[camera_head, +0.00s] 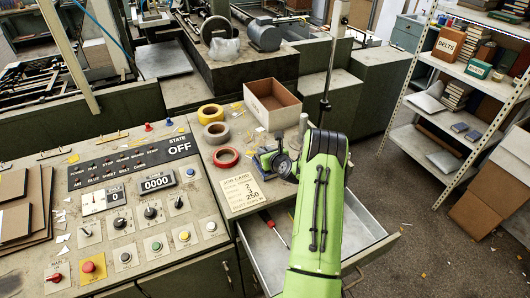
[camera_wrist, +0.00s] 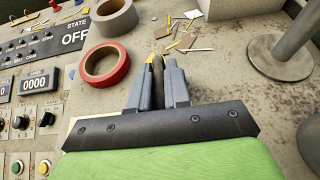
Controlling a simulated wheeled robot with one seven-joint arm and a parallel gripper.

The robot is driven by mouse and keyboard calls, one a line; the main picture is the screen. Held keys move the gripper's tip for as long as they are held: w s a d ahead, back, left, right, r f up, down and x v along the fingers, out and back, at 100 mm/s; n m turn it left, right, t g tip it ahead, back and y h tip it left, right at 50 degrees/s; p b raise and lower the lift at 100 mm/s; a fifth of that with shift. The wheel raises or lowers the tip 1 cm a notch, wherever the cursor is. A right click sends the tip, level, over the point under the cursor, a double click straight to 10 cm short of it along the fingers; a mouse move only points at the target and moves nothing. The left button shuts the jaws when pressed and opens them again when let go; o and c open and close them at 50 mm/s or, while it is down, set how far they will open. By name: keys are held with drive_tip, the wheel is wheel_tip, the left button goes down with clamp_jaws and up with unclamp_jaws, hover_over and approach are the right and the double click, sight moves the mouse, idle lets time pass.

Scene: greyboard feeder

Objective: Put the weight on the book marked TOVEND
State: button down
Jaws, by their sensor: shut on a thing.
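My gripper (camera_wrist: 160,72) is low over the worktop beside the control panel. It is shut on a thin dark thing (camera_wrist: 157,78), seen edge-on between the fingers in the wrist view. I cannot tell from its shape whether this is the weight. In the head view my gripper (camera_head: 268,158) is by the job card, partly hidden by my green arm. No book with readable TOVEND lettering shows. Stacked books (camera_head: 455,95) stand on the shelves at the right, too small to read.
A red tape roll (camera_head: 225,157) lies left of my gripper, with grey (camera_head: 216,132) and yellow (camera_head: 210,113) rolls beyond. An open box (camera_head: 272,103) stands behind. A drawer (camera_head: 352,245) is open below. The shelf unit (camera_head: 452,68) stands across the floor, with boxes nearby.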

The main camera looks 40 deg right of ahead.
drive_tip(key=c, duration=1.1)
unclamp_jaws()
drive_tip(key=shift+s+r, duration=0.1)
drive_tip(key=shift+r, duration=0.05)
drive_tip(key=b+v, duration=0.1)
drive_tip(key=v, duration=1.1)
drive_tip(key=a+r+n+g+y, duration=0.25)
drive_tip(key=a+r+n, duration=0.35)
drive_tip(key=a+n, duration=0.45)
drive_tip(key=a+r+n+g+y, duration=0.1)
drive_tip(key=a+r+n+y, duration=0.3)
drive_tip(key=a+n, duration=0.7)
drive_tip(key=s+a+r+n+g+h, duration=0.1)
drive_tip(key=s+a+r+n, duration=0.1)
drive_tip(key=s+n, duration=0.4)
drive_tip(key=s+a+r+n+g, duration=0.1)
drive_tip(key=s+a+r+n, duration=0.2)
drive_tip(key=s, duration=0.6)
drive_tip(key=s+a+r+n+g+h, duration=0.1)
drive_tip(key=s+a+r+n+g, duration=0.1)
drive_tip(key=s+a+n, duration=0.3)
drive_tip(key=s+n, duration=0.2)
drive_tip(key=n, duration=0.1)
drive_tip(key=shift+s+a+r+n+h, duration=0.2)
drive_tip(key=shift+s+a+n+h, duration=0.15)
drive_tip(key=shift+a, duration=0.05)
